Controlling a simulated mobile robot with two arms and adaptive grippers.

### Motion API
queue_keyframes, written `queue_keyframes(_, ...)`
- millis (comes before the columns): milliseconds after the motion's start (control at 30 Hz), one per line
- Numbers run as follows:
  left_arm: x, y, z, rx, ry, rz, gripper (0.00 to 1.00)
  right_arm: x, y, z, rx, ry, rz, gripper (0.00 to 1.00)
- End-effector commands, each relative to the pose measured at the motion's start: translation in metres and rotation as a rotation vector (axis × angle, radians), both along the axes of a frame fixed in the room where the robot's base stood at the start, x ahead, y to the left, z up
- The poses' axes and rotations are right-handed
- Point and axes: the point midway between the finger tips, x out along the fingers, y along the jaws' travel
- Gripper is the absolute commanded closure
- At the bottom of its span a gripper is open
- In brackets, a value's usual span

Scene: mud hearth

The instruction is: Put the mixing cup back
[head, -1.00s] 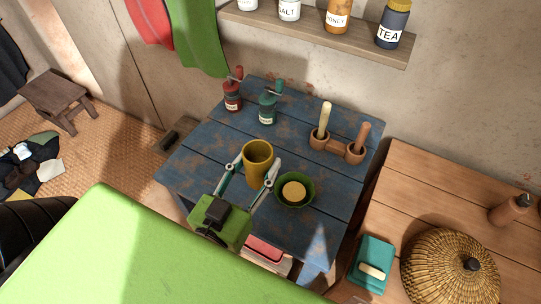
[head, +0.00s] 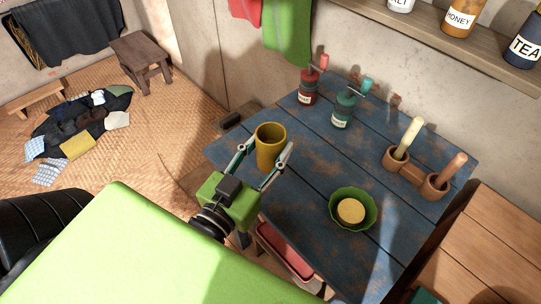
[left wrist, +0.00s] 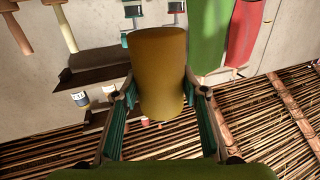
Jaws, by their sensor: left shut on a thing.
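The mustard-yellow mixing cup (head: 271,148) is upright in my left gripper (head: 265,156), whose two fingers press on its sides. In the head view it appears over the left edge of the blue table (head: 300,165); it looks held above the top. In the left wrist view the cup (left wrist: 158,70) sits between the fingers of the gripper (left wrist: 160,95) and hides what is behind it. My right gripper is not in view.
A green bowl (head: 367,222) with a yellowish round thing inside stands on the table. The table's middle is clear.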

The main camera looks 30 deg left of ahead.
Motion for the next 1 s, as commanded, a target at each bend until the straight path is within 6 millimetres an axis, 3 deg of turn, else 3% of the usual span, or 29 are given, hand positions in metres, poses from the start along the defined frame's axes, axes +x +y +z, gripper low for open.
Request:
queue_keyframes(33,0.010,0.004,-0.010,0.003,-0.011,0.001,0.84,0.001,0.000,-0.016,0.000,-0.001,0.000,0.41)
queue_keyframes(133,0.027,0.012,-0.018,0.002,-0.010,0.002,0.84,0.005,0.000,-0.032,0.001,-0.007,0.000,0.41)
queue_keyframes(233,0.042,0.018,-0.039,0.003,-0.002,0.000,0.84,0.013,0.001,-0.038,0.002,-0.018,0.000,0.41)
queue_keyframes(400,0.059,0.025,-0.057,0.001,0.000,0.000,0.84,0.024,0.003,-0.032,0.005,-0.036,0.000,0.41)
queue_keyframes(567,0.066,0.028,-0.067,0.000,-0.001,0.000,0.84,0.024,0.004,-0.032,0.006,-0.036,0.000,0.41)
queue_keyframes(800,0.068,0.029,-0.098,0.000,0.001,0.000,0.84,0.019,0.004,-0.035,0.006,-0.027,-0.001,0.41)
queue_keyframes(1000,0.068,0.029,-0.100,0.000,-0.001,0.001,0.84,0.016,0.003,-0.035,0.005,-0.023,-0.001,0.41)
